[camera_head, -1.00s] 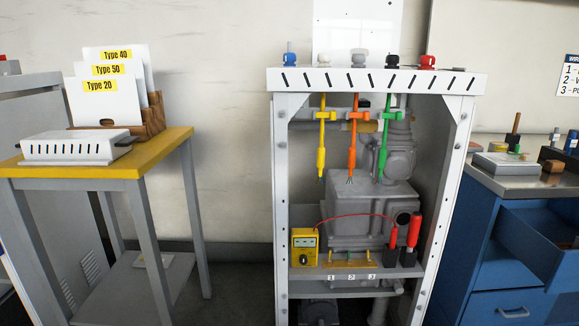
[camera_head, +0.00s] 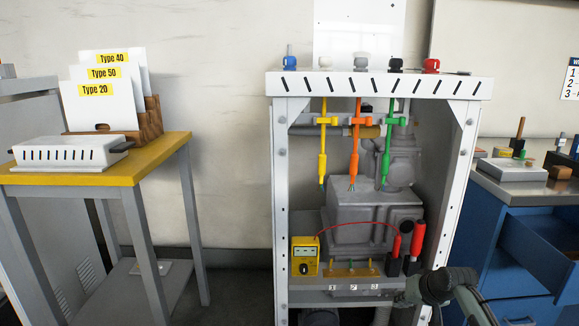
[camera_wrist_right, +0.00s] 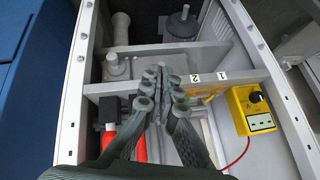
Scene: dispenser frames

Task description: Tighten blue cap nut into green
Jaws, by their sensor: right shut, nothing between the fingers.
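The blue cap nut (camera_head: 289,63) sits on the left end of the white frame's top, with a thin grey stud above it. The green hanging tool (camera_head: 387,145) is the rightmost of three in the frame, beside the orange tool (camera_head: 354,145) and the yellow tool (camera_head: 322,145). My right gripper (camera_head: 408,296) is low at the frame's right front, far below the cap and the green tool. In the right wrist view, its dark fingers (camera_wrist_right: 164,78) are shut and empty, above the numbered shelf. My left gripper is out of view.
The white frame's top (camera_head: 375,85) also bears grey (camera_head: 361,60), black (camera_head: 395,65) and red (camera_head: 431,66) caps. A yellow meter (camera_head: 305,255) and red probes (camera_head: 418,238) stand on the shelf. A yellow-topped table (camera_head: 100,176) is left; an open blue drawer (camera_head: 545,240) is right.

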